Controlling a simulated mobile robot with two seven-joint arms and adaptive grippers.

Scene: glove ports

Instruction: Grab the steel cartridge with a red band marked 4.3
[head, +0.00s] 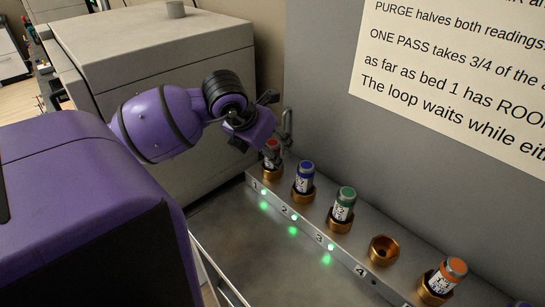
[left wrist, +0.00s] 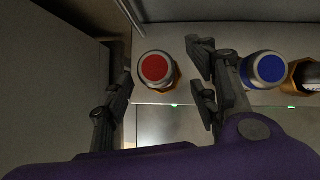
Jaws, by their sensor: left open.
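The steel cartridge with a red band (head: 271,149) stands upright in a brass socket at position 1 of the rail, partly behind my left gripper. Its label is too small to read. In the left wrist view its red top (left wrist: 155,68) shows between the two fingers, nearer the middle of the gap. My left gripper (head: 275,117) is open and above the cartridge; it also shows open in the left wrist view (left wrist: 160,85). I cannot tell whether a finger touches the cartridge. My right gripper is not in view.
A blue cartridge (head: 304,177) stands close beside it at position 2, near the right finger. A green cartridge (head: 343,205) is at 3, an empty socket (head: 383,250) at 4, then an orange cartridge (head: 445,277). A grey cabinet (head: 200,50) and wall (head: 320,90) stand behind.

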